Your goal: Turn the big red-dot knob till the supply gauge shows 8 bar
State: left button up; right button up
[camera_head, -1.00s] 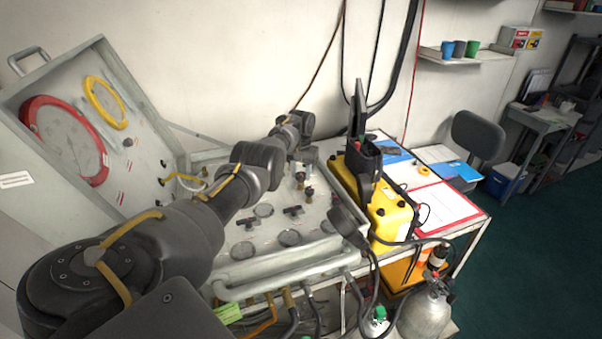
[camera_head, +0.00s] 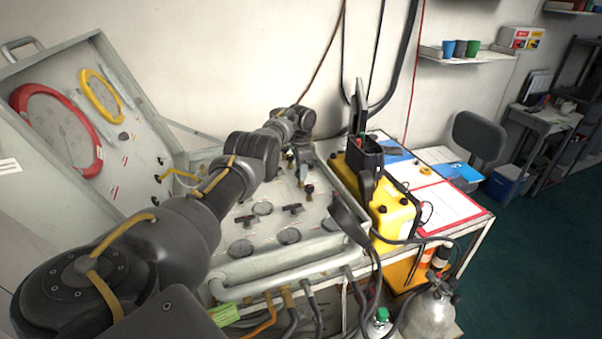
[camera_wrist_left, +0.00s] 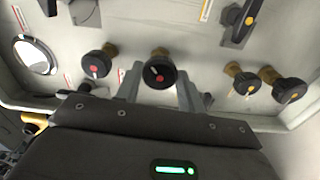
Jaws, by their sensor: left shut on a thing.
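The big red-dot knob (camera_wrist_left: 160,72), black with a red centre and a pointer mark, stands on a brass stem in the left wrist view. My left gripper (camera_wrist_left: 160,90) is shut on it, one grey finger on each side. In the head view my left arm reaches over the panel (camera_head: 323,221), and the wrist hides much of its far part. The red-ringed dial (camera_head: 60,135) is on the raised lid. Small round gauges (camera_head: 289,236) sit on the panel; their readings are too small to tell. My right gripper is not in view.
Another red-dot knob (camera_wrist_left: 96,65) stands left of the held one. Yellow-dot knobs (camera_wrist_left: 282,88) stand to the right. A yellow case (camera_head: 385,215) is beside the panel. A dark handset (camera_head: 347,218) with a hose lies at the panel's right edge.

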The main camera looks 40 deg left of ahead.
pick_arm(q)
jog(key=m+b, duration=0.1)
jog(key=m, duration=0.3)
jog(key=shift+m+b, duration=0.3)
jog(key=shift+b, duration=0.1)
jog(key=shift+m+b, duration=0.55)
jog(key=shift+m, duration=0.95)
jog(key=shift+r, duration=0.1)
jog(key=o, duration=1)
jog(key=shift+c, duration=0.2)
notch_tip(320, 180, up, 11)
jog(key=b, duration=0.2)
jog(key=shift+b, duration=0.4)
